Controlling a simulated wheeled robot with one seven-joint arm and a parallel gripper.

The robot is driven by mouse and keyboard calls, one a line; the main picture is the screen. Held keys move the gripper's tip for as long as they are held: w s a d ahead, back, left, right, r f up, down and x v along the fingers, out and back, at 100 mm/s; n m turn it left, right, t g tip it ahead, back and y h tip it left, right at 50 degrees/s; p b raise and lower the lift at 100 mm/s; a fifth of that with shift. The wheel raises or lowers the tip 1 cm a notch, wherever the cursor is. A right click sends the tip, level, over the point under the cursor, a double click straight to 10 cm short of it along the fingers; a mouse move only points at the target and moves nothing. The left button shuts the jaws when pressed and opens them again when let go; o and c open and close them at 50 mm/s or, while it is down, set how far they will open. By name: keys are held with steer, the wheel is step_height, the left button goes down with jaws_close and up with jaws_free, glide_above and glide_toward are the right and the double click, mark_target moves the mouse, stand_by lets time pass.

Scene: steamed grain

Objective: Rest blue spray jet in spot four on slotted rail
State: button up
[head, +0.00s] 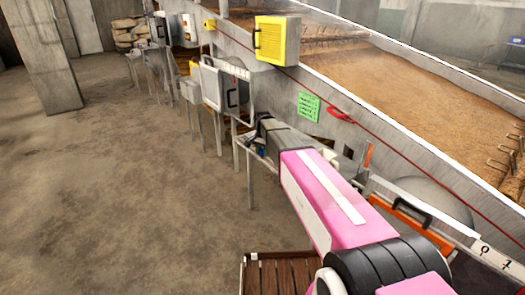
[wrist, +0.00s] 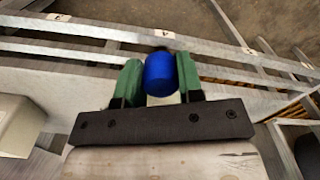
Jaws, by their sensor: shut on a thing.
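My gripper (wrist: 160,80) has two green fingers, shut on the blue spray jet (wrist: 159,76), a short rounded cylinder held between them. The slotted rail (wrist: 100,32) runs across the upper part of the wrist view, with pale bars, long gaps and small number tags. One tag is just above the jet and another, which looks like a 4, is to its right; the digits are too small to read surely. The jet overlaps the rail's lower bar in the picture; I cannot tell whether they touch. In the head view my pink arm mostly hides the gripper.
A grey-white box (wrist: 18,125) is at the left of the wrist view. In the head view, a long concrete trough wall (head: 360,130) runs along the right, with a yellow vent box (head: 277,40) and a green notice (head: 309,107). Open floor (head: 130,180) lies to the left.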

steer(key=shift+f, duration=0.3)
steer(key=o, duration=1)
step_height(320, 180, up, 11)
steer(key=shift+f, duration=0.1)
steer(key=shift+s, duration=0.1)
